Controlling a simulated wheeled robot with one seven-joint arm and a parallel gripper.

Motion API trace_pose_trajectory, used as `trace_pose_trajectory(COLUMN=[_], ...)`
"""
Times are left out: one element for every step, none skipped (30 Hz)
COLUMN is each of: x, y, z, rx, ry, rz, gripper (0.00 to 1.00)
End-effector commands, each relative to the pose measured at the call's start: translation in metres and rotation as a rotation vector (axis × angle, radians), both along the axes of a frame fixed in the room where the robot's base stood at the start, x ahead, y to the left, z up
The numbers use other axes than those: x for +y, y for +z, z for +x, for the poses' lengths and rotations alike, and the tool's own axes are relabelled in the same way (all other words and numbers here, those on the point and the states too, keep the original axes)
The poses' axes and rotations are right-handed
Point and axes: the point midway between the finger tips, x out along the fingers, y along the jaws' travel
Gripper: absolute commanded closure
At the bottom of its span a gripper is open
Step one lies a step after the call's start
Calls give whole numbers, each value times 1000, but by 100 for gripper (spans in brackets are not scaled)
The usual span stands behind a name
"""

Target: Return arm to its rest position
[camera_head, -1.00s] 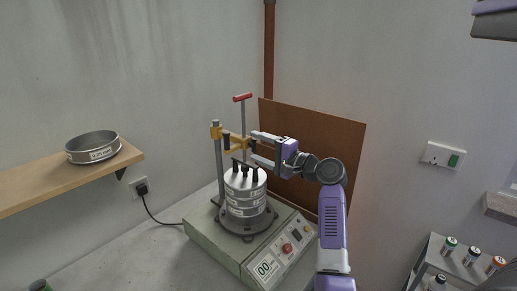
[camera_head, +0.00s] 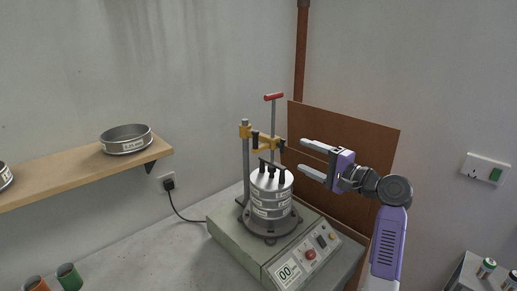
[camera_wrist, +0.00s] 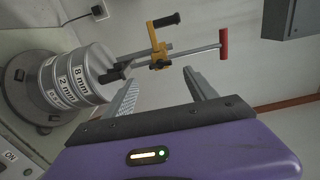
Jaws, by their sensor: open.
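My gripper (camera_head: 306,160) is open and empty, to the right of the sieve shaker's clamp in the head view. Its two fingers point left and stand apart from the clamp. The sieve stack (camera_head: 271,194) sits upright on the shaker base (camera_head: 285,262); its labels, such as 8 mm and 2 mm, show in the wrist view (camera_wrist: 72,82). The yellow clamp (camera_head: 266,142) is on the post beside the stack, with a red-handled rod (camera_head: 273,97) above it. The clamp also shows beyond my fingers in the wrist view (camera_wrist: 157,47).
A wooden shelf (camera_head: 75,180) at left holds a sieve pan (camera_head: 126,139). A brown board (camera_head: 345,125) stands behind my gripper. A wall socket (camera_head: 486,169) and small bottles (camera_head: 486,268) are at right. Green (camera_head: 68,276) and orange (camera_head: 36,285) cups stand at lower left.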

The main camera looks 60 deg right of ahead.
Motion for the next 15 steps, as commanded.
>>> trace_pose_trajectory(x=[0,0,0,0,0,0,0,0,-3,-6,-10,-18,-24,-29,-36], y=[0,0,0,0,0,0,0,0,2,4,6,10,14,18,24], z=[0,0,0,0,0,0,0,0,0,-1,-3,-5,-8,-11,-14], rx=[0,0,0,0,0,0,1,2,-3,-8,-10,-13,-14,-14,-12], ry=[0,0,0,0,0,0,0,-1,-11,-26,-44,-78,-110,-142,-187], rz=[0,0,0,0,0,-1,-4,-12,-28,-43,-61,-92,-120,-153,-197], gripper=[35,35,35,35,35,35,35,35,35,35,35,35,35,35,35])
